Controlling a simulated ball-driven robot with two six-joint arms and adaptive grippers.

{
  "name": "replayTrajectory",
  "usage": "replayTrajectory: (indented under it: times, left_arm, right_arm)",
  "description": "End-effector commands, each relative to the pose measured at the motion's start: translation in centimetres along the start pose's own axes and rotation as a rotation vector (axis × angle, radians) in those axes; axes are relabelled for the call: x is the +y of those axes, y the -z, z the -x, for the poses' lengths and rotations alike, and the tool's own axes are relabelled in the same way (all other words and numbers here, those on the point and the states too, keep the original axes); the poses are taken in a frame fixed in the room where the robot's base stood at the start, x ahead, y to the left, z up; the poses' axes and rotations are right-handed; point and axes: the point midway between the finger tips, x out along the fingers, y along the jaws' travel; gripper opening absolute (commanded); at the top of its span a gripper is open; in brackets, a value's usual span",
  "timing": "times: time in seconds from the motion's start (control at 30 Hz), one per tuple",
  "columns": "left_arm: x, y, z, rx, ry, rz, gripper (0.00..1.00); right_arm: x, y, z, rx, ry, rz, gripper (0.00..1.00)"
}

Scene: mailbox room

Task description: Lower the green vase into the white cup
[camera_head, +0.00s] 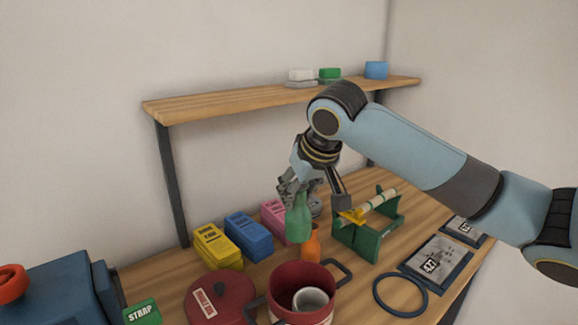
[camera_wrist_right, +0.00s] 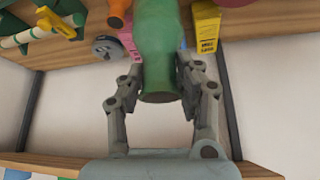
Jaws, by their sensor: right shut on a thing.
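The green vase (camera_head: 298,220) hangs upright above the table, behind the red pot. My right gripper (camera_head: 299,190) is shut on its upper part. In the right wrist view the green vase (camera_wrist_right: 158,50) sits between the two fingers of my right gripper (camera_wrist_right: 161,85). The white cup (camera_head: 310,299) stands inside the red pot (camera_head: 302,273), in front of and below the vase. The cup is not seen in the right wrist view. My left gripper is not in view.
An orange bottle (camera_head: 312,243) stands close to the vase's lower right. Yellow (camera_head: 217,246), blue (camera_head: 248,235) and pink (camera_head: 274,220) boxes stand behind. A green rack (camera_head: 369,235) is to the right. A red lid (camera_head: 220,297) lies left of the pot; a shelf (camera_head: 240,100) hangs above.

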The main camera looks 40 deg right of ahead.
Motion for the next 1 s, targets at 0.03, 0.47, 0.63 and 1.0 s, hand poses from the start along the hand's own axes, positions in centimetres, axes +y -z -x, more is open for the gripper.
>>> replayTrajectory:
  times: [0.03,0.47,0.63,1.0]
  left_arm:
    - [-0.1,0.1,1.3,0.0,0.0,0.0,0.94]
    - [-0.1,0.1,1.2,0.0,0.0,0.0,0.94]
    - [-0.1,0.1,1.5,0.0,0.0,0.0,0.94]
    - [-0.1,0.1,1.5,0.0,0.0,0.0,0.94]
  right_arm:
    - [-0.1,-1.1,0.6,-0.007,0.001,0.002,0.0]
    - [-0.5,-9.4,-2.4,-0.003,0.002,-0.003,0.0]
    - [-0.6,-10.7,-3.0,0.0,0.001,-0.001,0.0]
    - [-0.6,-11.1,-3.3,0.001,0.001,0.0,0.0]
